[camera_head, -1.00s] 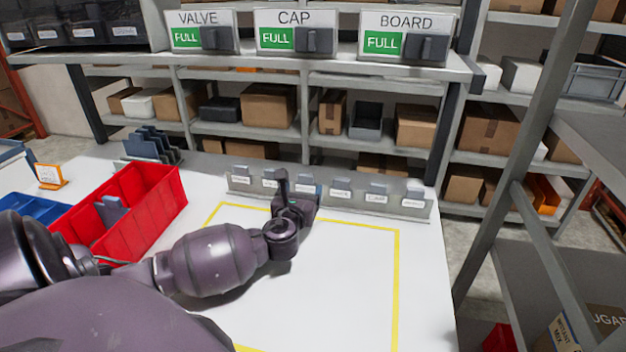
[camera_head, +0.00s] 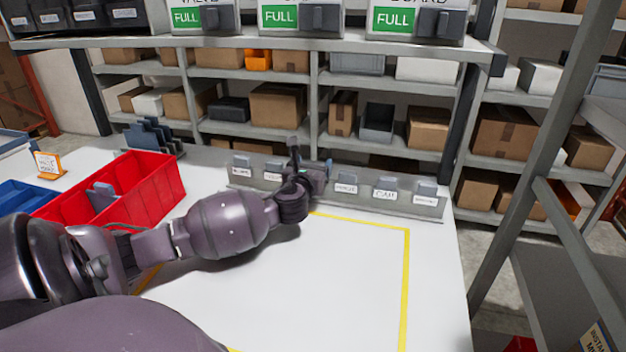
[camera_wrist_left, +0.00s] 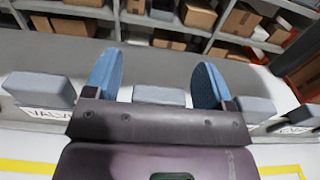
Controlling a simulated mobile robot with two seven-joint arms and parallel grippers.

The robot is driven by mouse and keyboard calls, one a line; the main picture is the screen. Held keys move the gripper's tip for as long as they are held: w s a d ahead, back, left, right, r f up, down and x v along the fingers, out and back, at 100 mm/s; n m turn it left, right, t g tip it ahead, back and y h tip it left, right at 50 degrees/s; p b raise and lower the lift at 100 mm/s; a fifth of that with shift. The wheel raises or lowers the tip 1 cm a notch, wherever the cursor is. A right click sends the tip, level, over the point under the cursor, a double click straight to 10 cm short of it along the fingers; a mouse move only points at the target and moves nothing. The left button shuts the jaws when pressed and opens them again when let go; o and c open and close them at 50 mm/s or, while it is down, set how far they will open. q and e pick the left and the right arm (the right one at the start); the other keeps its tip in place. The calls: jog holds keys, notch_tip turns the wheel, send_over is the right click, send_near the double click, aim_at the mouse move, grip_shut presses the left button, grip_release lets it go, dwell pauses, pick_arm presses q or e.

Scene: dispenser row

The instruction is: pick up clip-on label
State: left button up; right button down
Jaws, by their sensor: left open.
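A row of grey clip-on labels with white name strips sits along a low grey rail (camera_head: 335,197) at the back of the white table. Clear ones in the head view include the label second from right (camera_head: 385,190) and the rightmost label (camera_head: 425,194). My left gripper (camera_head: 312,160) is at the rail and hides the label there. In the left wrist view its two blue fingers (camera_wrist_left: 157,82) stand apart, with one grey clip-on label (camera_wrist_left: 160,96) showing between them. A label reading VALVE (camera_wrist_left: 40,92) is left of the fingers. My right gripper is not in view.
A red bin (camera_head: 130,190) with a grey-blue piece inside stands left on the table. An orange-framed sign (camera_head: 48,165) and blue bin (camera_head: 22,198) are farther left. A shelf with dispensers (camera_head: 300,18) hangs above. The yellow-outlined table area (camera_head: 330,270) is clear.

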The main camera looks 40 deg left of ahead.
pick_arm(q)
jog(key=shift+r, duration=0.1)
jog(key=shift+c, duration=0.2)
jog(key=c, duration=0.9)
jog(key=shift+c, duration=0.2)
jog(key=shift+r, duration=0.1)
